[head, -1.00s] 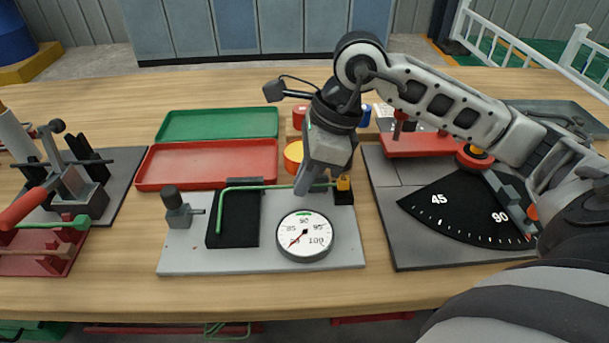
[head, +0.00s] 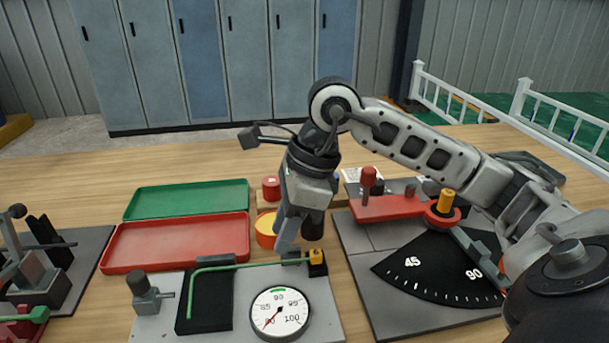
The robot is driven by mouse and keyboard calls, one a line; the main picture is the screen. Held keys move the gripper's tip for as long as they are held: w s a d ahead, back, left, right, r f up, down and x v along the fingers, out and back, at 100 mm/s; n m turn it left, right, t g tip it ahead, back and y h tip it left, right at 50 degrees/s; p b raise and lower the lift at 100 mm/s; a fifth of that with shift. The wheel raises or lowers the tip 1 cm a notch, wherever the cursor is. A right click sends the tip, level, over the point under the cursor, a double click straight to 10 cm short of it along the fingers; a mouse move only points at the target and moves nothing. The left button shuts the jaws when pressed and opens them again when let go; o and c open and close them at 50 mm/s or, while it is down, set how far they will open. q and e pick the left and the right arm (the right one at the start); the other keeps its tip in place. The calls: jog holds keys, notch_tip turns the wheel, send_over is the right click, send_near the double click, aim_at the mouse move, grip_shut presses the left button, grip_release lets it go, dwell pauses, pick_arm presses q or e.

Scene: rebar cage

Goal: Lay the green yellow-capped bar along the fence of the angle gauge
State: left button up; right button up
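The green bent bar (head: 225,266) lies on the grey plate with the dial. Its short leg points toward me and its long leg runs right toward a yellow cap (head: 317,255) at a black block. My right gripper (head: 299,242) is just above the bar's right end. Its grey finger and a dark finger appear spread, with nothing visibly held. The angle gauge (head: 440,285) stands to the right, a black sector marked 45 and 90 on a grey plate. Its grey fence (head: 478,250) is partly hidden by my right arm. My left gripper is out of view.
A dial (head: 280,313) sits in front of the bar. A red tray (head: 180,243) and a green tray (head: 190,200) lie behind it. A red arm with a yellow knob (head: 446,199) stands at the gauge's rear. Another fixture (head: 35,270) is at the left.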

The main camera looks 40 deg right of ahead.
pick_arm(q)
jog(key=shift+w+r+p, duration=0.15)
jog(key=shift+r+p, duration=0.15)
jog(key=shift+p, duration=0.15)
pick_arm(e)
jog(key=v, duration=1.1)
jog(key=shift+s+r, duration=0.3)
jog(key=shift+s, duration=0.05)
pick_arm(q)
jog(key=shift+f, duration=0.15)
pick_arm(e)
jog(key=shift+a, duration=0.15)
